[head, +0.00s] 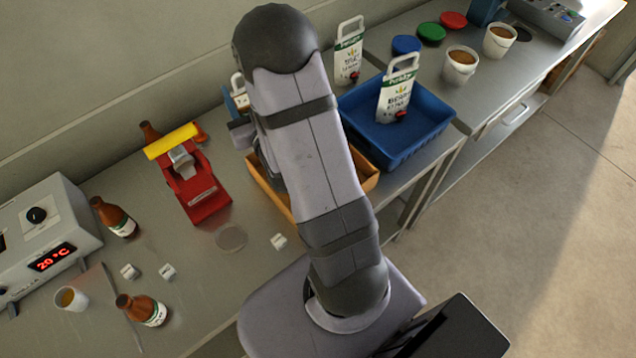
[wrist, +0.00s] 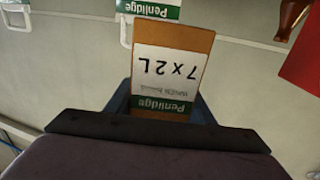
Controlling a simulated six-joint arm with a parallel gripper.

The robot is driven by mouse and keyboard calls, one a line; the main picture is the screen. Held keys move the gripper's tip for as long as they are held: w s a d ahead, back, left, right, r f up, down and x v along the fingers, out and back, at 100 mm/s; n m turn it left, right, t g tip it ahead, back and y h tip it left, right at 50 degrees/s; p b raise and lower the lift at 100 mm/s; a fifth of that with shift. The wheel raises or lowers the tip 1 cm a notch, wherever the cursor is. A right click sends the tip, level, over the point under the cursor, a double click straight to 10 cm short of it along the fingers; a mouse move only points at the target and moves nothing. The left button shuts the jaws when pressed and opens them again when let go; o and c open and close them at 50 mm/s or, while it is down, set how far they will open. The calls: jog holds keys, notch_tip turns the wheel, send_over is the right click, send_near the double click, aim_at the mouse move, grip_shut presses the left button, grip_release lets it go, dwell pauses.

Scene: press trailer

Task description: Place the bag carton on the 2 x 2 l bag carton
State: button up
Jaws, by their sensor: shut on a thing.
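In the wrist view my gripper (wrist: 164,108) is shut on a brown carton (wrist: 207,40). Dark blue fingers show on either side of its lower end. The carton's face has a white and green Penlidge label that appears upside down, with a "2 L" size marking. I cannot make out a separate 2 x 2 l bag carton in either view.
An orange-brown tray (head: 369,179) lies partly behind my arm. A blue crate (head: 427,134) holds a white pouch (head: 396,97); another pouch (head: 349,55) stands behind. A red press (head: 194,187), brown bottles (head: 115,219) and a heater box (head: 40,235) occupy the left bench.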

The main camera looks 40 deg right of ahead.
jog(key=s+d+r+m+g+h, duration=0.1)
jog(key=s+d+m+g+h, duration=0.4)
jog(key=s+m+h, duration=0.15)
jog(key=s+d+r+m+g+h, duration=0.1)
jog(key=s+d+m+g+h, duration=0.4)
jog(key=s, duration=0.3)
jog(key=s+a+m+g+h, duration=0.3)
jog(key=s+m+g, duration=0.1)
jog(key=s+g, duration=0.45)
notch_tip(320, 180, down, 6)
jog(key=shift+s+f+t, duration=0.2)
jog(key=shift+f+t, duration=0.05)
jog(key=shift+t, duration=0.2)
jog(key=shift+d+f, duration=0.1)
jog(key=shift+f+p, duration=0.55)
jog(key=shift+f, duration=1.25)
jog(key=o, duration=1.2)
jog(key=shift+f, duration=0.1)
jog(key=shift+c, duration=0.2)
